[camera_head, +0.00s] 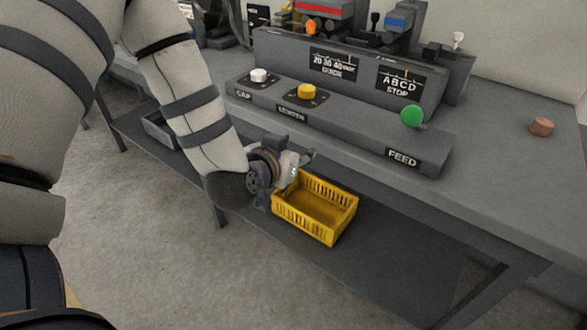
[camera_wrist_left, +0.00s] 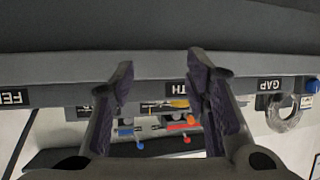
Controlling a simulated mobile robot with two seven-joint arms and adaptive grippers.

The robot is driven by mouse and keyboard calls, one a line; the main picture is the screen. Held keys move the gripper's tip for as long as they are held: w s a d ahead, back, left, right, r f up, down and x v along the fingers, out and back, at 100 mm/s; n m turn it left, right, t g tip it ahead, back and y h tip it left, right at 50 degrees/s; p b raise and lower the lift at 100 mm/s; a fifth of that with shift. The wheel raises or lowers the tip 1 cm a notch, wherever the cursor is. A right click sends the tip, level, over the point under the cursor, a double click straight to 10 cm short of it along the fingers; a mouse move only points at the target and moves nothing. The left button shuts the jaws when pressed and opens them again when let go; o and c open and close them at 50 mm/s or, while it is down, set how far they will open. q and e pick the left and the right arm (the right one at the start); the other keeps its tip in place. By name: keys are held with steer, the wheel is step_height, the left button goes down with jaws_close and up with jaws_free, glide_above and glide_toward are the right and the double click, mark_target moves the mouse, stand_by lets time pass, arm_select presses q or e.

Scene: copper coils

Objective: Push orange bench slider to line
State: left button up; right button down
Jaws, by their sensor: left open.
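The orange slider knob (camera_head: 312,26) stands at the back of the bench, above the black GUIDE scale plate (camera_head: 332,61). The plate has numbers and a short yellowish line near its right end. My left gripper (camera_head: 303,160) is in front of and below the bench's front edge, near the yellow crate, well apart from the slider. In the left wrist view the gripper (camera_wrist_left: 160,76) is open with nothing between its fingers. That view is upside down, and a small red-orange knob (camera_wrist_left: 187,140) shows beyond the fingers. My right gripper is out of view.
A yellow crate (camera_head: 326,238) stands on the lower shelf. The front panel carries a white button (camera_head: 258,75), a yellow button (camera_head: 306,91) and a green button (camera_head: 411,116). A copper piece (camera_head: 541,127) lies right.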

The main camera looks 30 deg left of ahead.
arm_select(q)
steer(key=f, duration=0.1)
steer(key=s+f, duration=0.1)
steer(key=d+f, duration=0.1)
steer(key=shift+s+g+h, duration=0.3)
steer(key=shift+g, duration=0.1)
